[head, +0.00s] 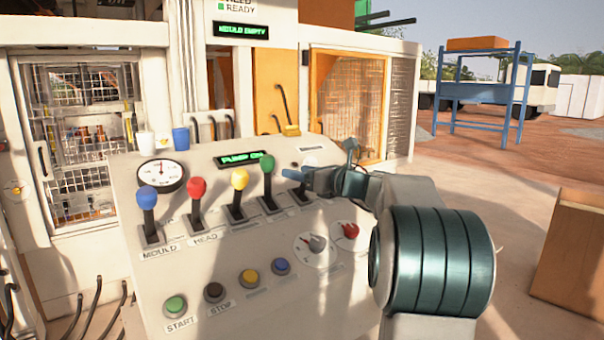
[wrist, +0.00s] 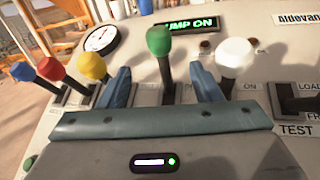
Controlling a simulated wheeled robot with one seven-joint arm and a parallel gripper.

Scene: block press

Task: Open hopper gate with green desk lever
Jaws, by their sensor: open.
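The green lever (head: 267,166) stands on the sloping desk, fourth in the row from the left, with a green knob on a black stem. In the wrist view the green lever (wrist: 160,52) rises between and beyond my two blue fingers. My gripper (head: 288,178) is open, just right of the green lever in the head view. In the wrist view my gripper (wrist: 160,88) has its fingers spread either side of the green lever's stem, with no visible contact. The hopper gate cannot be picked out in either view.
Blue (head: 147,197), red (head: 197,187) and yellow (head: 239,179) levers stand to the left. A white-knobbed lever (wrist: 235,54) is close beside my right finger. A display (head: 240,159) reads PUMP ON; another (head: 241,30) reads MOULD EMPTY. Buttons and dials lie below the levers.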

